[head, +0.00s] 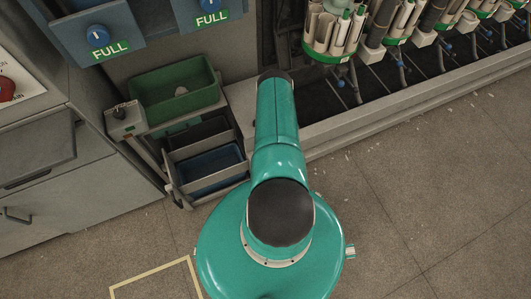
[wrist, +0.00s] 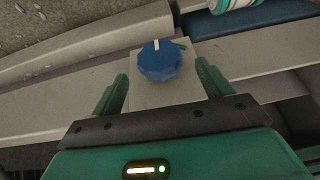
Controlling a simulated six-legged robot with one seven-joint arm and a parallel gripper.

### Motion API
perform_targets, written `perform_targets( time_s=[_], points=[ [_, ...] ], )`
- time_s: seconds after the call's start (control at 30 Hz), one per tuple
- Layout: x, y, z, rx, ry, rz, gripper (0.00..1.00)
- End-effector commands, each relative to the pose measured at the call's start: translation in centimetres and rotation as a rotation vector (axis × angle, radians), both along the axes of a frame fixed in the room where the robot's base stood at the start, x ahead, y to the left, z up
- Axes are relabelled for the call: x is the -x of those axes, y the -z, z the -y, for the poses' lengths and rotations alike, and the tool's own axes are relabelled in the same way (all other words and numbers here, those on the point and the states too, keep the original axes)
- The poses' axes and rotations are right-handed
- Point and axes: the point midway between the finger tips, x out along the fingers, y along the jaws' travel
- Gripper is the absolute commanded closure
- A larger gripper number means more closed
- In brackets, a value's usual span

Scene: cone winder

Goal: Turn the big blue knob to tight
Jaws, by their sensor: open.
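A big blue knob (wrist: 160,62) with a scalloped edge and a white pointer mark sits on a pale plate (wrist: 122,96) in the wrist view. The white mark points up and slightly left in the picture. A small green mark lies on the plate just right of the knob. My gripper (wrist: 160,82) is open, with one green finger on each side and below the knob in the picture. The fingers do not appear to touch the knob. In the head view my arm hides its end, and the big knob is not identifiable there.
In the head view two smaller blue knobs (head: 98,36) sit above FULL labels at top left. A green bin (head: 175,90) and a blue-lined tray (head: 212,168) stand left of my arm. Winding units with cones (head: 335,28) line the top right.

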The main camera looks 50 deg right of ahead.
Motion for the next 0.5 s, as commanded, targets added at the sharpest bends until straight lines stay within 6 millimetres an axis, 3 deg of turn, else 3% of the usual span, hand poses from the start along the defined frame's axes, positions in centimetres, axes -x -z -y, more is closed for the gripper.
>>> perform_targets(
  time_s=[0.2, 0.5],
  points=[
    [-1.2, 3.4, 0.6, 0.0, 0.002, 0.001, 0.21],
    [-1.8, 4.9, 1.0, 0.0, 0.003, 0.001, 0.21]
  ],
)
